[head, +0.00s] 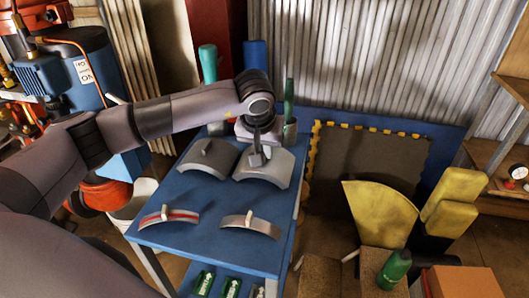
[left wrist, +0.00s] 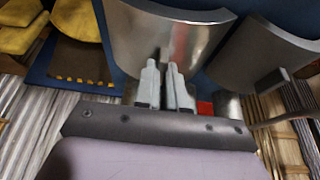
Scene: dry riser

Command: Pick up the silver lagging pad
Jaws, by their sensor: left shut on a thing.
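The silver lagging pad (head: 268,176) is a curved silver-grey shell at the back right of the blue table (head: 210,255). In the left wrist view, the silver pad (left wrist: 185,30) fills the top middle, just beyond the fingertips. My left gripper (head: 258,157) is over the pad, pointing down, shut on its upright grip. In the left wrist view, the fingers of the left gripper (left wrist: 166,75) are close together and hide most of the grip. I cannot tell whether the pad is clear of the table. My right gripper is not in view.
A dark grey pad (head: 205,158) lies close left of the silver one. A red-striped strip (head: 167,217) and a narrow grey one (head: 250,225) lie nearer. Green bottles (head: 208,62) stand behind. A yellow curved piece (head: 378,212) stands to the right.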

